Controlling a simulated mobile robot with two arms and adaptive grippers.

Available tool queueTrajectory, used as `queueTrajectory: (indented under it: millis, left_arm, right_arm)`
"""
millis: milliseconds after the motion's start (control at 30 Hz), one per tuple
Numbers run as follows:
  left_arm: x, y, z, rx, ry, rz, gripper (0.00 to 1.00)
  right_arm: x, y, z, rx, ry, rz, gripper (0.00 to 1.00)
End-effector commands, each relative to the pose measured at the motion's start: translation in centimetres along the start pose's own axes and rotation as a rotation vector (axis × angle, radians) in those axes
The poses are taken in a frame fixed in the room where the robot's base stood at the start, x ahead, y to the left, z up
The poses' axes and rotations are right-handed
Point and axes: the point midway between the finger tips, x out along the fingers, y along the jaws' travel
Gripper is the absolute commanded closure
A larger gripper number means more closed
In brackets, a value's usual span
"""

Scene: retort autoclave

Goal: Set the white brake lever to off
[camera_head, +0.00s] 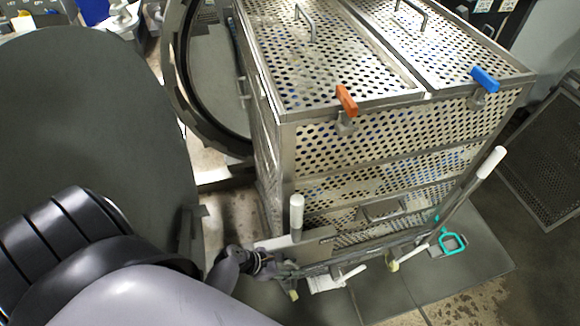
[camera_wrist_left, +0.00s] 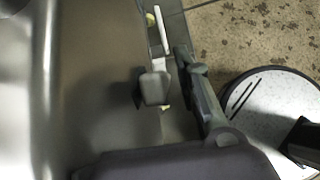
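A perforated metal cart (camera_head: 385,145) stands before the round autoclave opening. Low at its front are two thin white levers: one at the left (camera_head: 350,274) and one further right (camera_head: 413,257); I cannot tell their settings. A white lever tip also shows in the left wrist view (camera_wrist_left: 158,30), beyond the fingers. My left gripper (camera_head: 278,266) is low at the cart's front left corner, left of the nearer lever. In the left wrist view its fingers (camera_wrist_left: 176,88) stand apart with nothing seen between them. My right gripper is out of view.
Upright white-gripped handles stand at the cart's left (camera_head: 297,212) and right (camera_head: 490,162). Orange (camera_head: 346,100) and blue (camera_head: 485,79) latches sit on its top edge. A teal-handled item (camera_head: 452,243) lies at the right. A perforated panel (camera_head: 550,160) is farther right.

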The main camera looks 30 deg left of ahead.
Motion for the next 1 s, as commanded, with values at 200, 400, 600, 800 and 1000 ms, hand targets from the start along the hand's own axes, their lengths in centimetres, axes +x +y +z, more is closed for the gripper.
queueTrajectory:
  millis: [200, 400, 600, 800, 1000]
  left_arm:
    - [-0.1, 0.3, 0.1, 0.001, -0.001, 0.006, 0.67]
    - [-0.7, 0.3, 0.1, 0.002, -0.001, 0.007, 0.67]
    - [-3.2, 0.2, 0.0, 0.004, 0.001, 0.006, 0.67]
    - [-6.2, 0.1, -0.1, 0.002, 0.002, 0.004, 0.67]
    - [-7.8, 0.1, 0.0, 0.001, 0.000, 0.003, 0.67]
  right_arm:
    - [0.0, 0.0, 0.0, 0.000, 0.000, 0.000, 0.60]
    - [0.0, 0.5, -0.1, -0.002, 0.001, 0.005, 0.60]
    - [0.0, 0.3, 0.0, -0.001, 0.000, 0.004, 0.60]
    - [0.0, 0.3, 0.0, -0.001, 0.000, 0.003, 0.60]
    - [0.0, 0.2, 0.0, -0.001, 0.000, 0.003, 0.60]
